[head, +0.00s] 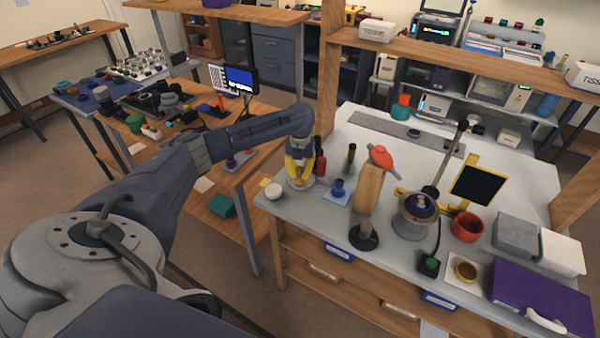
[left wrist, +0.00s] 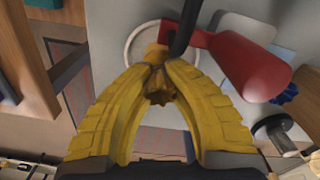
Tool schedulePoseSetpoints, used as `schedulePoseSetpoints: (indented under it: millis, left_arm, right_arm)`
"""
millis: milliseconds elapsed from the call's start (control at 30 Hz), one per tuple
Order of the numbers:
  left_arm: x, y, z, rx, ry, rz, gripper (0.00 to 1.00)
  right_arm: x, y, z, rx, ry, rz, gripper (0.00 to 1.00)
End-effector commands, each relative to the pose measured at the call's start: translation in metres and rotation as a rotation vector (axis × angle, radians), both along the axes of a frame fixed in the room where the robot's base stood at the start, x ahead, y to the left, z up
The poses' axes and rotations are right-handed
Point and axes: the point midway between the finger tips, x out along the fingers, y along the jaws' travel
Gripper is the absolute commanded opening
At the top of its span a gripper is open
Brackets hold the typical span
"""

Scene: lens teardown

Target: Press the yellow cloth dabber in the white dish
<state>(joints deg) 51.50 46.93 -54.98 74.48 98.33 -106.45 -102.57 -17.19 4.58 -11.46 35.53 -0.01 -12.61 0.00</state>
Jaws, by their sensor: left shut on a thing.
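My left gripper (head: 301,176), with yellow fingers, reaches down over the white dish (head: 290,184) near the bench's left end. In the left wrist view its fingertips (left wrist: 158,72) are closed together on the yellow cloth dabber (left wrist: 157,53), over the round white dish (left wrist: 131,42). The fingers hide much of the dabber and part of the dish. I cannot tell whether the dabber touches the dish bottom. My right gripper is not in view.
A blue knobbed piece (head: 338,188) and a wooden post (head: 369,190) stand farther right.

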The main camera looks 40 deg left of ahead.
Motion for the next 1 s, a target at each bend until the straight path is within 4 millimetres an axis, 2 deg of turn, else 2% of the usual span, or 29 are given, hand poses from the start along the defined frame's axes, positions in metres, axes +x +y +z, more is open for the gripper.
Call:
schedulePoseSetpoints:
  millis: [1000]
  left_arm:
    - [0.0001, -0.0002, -0.008, 0.0, 0.0, 0.0, 0.0]
  right_arm:
    - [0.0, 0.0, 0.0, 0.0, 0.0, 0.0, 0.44]
